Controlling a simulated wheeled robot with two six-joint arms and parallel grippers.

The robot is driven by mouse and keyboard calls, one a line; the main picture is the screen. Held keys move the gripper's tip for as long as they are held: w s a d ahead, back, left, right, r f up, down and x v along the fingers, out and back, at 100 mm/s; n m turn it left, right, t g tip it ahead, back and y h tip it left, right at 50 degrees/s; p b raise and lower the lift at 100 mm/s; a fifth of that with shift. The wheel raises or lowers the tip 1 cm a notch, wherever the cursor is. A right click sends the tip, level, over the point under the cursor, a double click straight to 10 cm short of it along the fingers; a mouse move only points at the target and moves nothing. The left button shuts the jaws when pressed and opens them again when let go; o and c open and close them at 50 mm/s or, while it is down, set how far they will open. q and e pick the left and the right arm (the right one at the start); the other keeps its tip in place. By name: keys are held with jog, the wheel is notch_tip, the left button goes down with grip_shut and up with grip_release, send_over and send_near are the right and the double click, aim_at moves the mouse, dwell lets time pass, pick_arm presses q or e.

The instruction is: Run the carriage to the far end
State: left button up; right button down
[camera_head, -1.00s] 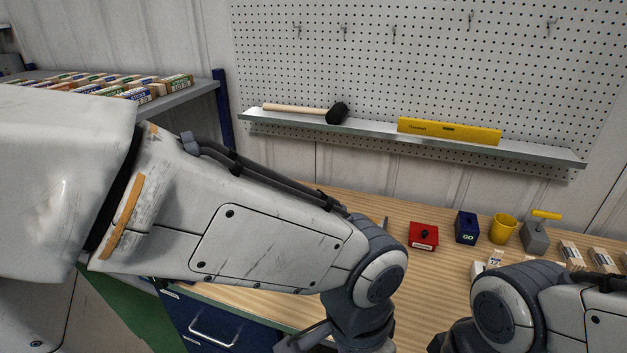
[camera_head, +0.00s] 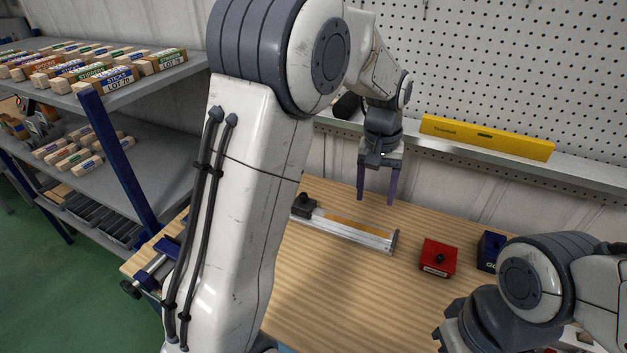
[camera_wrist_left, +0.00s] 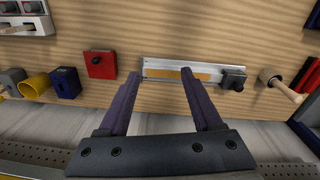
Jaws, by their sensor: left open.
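The carriage is a small black block with a knob (camera_head: 304,205), on the left end of a silver rail with an orange strip (camera_head: 347,232) on the bench. In the left wrist view the carriage (camera_wrist_left: 232,79) is at the right end of the rail (camera_wrist_left: 160,64). My left gripper (camera_head: 376,200) is open and empty, pointing down above the bench behind the rail, apart from the carriage. In the left wrist view its two fingers (camera_wrist_left: 159,75) stand apart, with the rail beyond them. Part of my right arm shows at the lower right, but its jaws are not seen.
A red box (camera_head: 438,258) and a blue box (camera_head: 490,250) stand right of the rail. A wall ledge behind holds a yellow level (camera_head: 485,137). Shelves (camera_head: 130,90) with labelled stick packs are at left. The bench in front of the rail is clear.

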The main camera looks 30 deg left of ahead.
pick_arm(q)
jog(key=w+a+f+n, duration=0.2)
jog(key=w+a, duration=0.2)
jog(key=a, duration=0.2)
jog(key=w+a+f+n, duration=0.1)
jog(key=w+a+n, duration=0.15)
jog(key=a, duration=0.45)
jog(key=n+p, duration=0.1)
jog(key=n, duration=0.1)
send_near(304, 194)
jog(key=shift+n, duration=0.25)
notch_tip(304, 194, down, 8)
jog(key=p, duration=0.3)
jog(key=shift+w+r, duration=0.1)
jog(key=shift+r, duration=0.1)
jog(key=shift+f, duration=0.55)
grip_shut()
